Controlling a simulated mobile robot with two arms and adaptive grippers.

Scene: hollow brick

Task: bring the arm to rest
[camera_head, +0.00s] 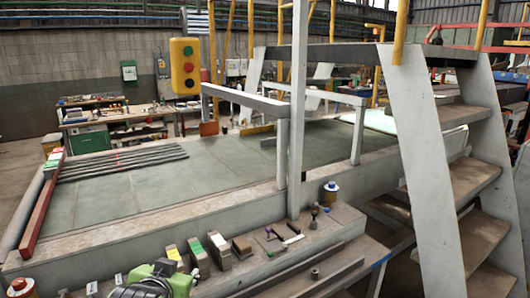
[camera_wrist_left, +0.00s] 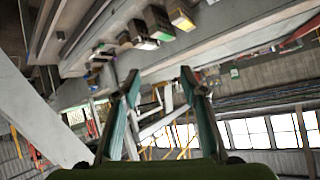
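My left gripper (camera_head: 158,283) shows at the bottom edge of the head view as a green and black body, partly cut off by the frame. In the left wrist view my left gripper (camera_wrist_left: 159,78) has its two teal fingers spread well apart, with nothing between them. The fingers are clear of the bench ledge (camera_wrist_left: 240,55), which shows tilted in the upper part of that view. My right gripper is in neither view.
On the ledge beyond my left gripper stand small blocks with yellow (camera_head: 173,253), white (camera_head: 217,240) and green (camera_head: 195,246) tops. A brown block (camera_head: 241,246), small tools (camera_head: 284,239) and a can (camera_head: 330,191) are further right. A grey post (camera_head: 298,110) and stairs (camera_head: 430,160) rise there.

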